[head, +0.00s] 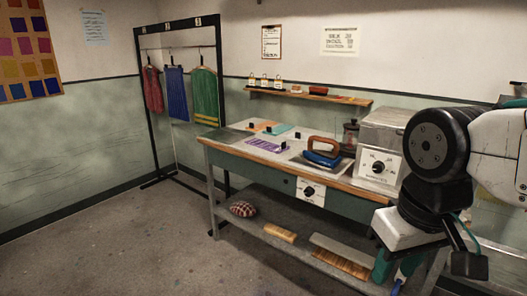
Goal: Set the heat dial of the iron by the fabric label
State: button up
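A blue iron (322,158) with an orange-brown handle stands on the worktable. A white dial plate with a black knob (309,191) is on the table's front edge below it. A second dial (378,167) is on the grey box right of the iron. The marks on both dials are too small to read. Orange, teal and purple fabric pieces (268,145) lie on the table left of the iron; no label on them is readable.
The worktable's lower shelf (278,222) holds a checked bundle and brushes. A wall shelf (310,96) carries small tagged items. A rack (141,70) with red, blue and green garments stands at the back. The floor (130,245) at left is clear.

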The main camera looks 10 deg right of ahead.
aim_at(309, 192)
jog(key=u, duration=0.65)
jog(key=i, duration=1.45)
jog(key=z, duration=0.65)
jog(key=i, duration=0.75)
jog(key=u, duration=0.85)
jog(key=k, duration=1.15)
jog(key=z, duration=1.75)
